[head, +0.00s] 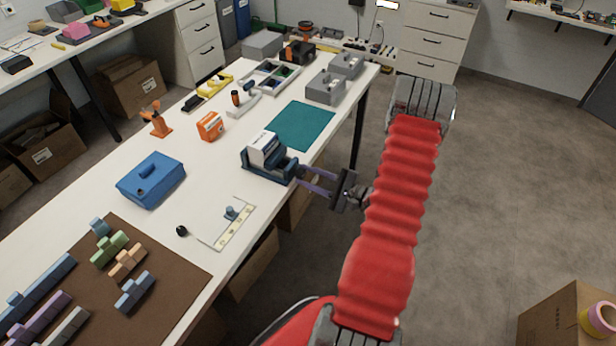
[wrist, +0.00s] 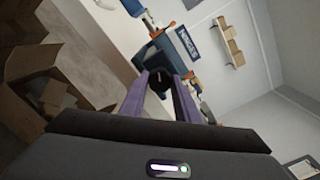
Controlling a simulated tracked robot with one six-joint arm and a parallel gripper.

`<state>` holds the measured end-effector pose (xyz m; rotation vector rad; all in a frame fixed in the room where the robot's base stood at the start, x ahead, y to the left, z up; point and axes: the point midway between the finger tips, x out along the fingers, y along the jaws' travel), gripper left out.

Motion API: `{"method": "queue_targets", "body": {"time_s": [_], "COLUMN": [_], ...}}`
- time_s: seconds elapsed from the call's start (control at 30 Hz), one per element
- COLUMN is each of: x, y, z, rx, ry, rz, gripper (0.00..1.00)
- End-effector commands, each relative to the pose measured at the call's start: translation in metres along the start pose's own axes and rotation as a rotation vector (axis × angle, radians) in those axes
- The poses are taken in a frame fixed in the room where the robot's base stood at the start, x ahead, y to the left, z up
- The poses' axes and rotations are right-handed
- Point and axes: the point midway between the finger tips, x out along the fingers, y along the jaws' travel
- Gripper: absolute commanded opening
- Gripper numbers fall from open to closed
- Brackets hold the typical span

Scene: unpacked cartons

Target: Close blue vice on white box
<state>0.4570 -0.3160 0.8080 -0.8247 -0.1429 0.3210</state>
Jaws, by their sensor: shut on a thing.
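The blue vice (head: 268,168) stands near the right edge of the white table. The white box (head: 265,148) sits upright between its jaws; I cannot tell whether the moving jaw touches it. My gripper (head: 306,181) reaches in from the right with purple fingers and is shut on the dark handle at the vice's right end. In the wrist view the fingers (wrist: 160,84) close around the dark round handle (wrist: 157,80), and the vice body is mostly hidden behind it.
A teal mat (head: 300,125) lies behind the vice. A blue toolbox (head: 151,179), an orange box (head: 210,126) and an orange clamp (head: 156,122) stand to the left. Open cartons (head: 252,264) stand below the table edge.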

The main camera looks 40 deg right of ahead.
Motion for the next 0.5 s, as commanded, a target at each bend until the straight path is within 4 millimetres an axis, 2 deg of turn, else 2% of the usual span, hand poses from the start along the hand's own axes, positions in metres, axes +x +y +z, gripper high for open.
{"method": "queue_targets", "body": {"time_s": [0.5], "x": [-0.0001], "y": [0.0028], "z": [0.0], "rx": [0.398], "ry": [0.001], "rz": [0.005], "gripper": [0.06]}}
